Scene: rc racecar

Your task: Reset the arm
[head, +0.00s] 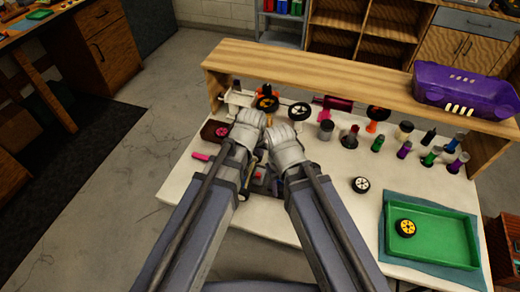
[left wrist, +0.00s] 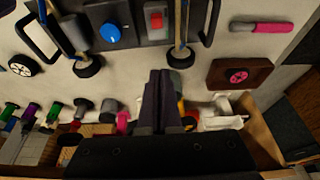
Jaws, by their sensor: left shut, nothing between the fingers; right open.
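My left gripper (left wrist: 160,73) is shut with nothing between its dark fingers, which show in the left wrist view. In the head view my left arm's grey wrist (head: 250,118) is near the left part of the workbench, and its fingers are mostly hidden. My right wrist (head: 284,140) is just right of it and slightly lower in the picture. The right gripper is open, with its fingertips largely hidden. A dark tray (left wrist: 130,20) with a blue knob (left wrist: 109,35) and a red switch (left wrist: 156,20) lies in front of the left gripper's view, partly behind my arms in the head view.
A wooden shelf (head: 330,75) spans the bench's back and carries a purple car body (head: 463,92). Bottles and wheels stand under it. A loose wheel (head: 360,184) lies on the white bench. A green tray (head: 445,248) holds a yellow wheel (head: 405,227). A pink-handled tool (head: 200,156) lies left.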

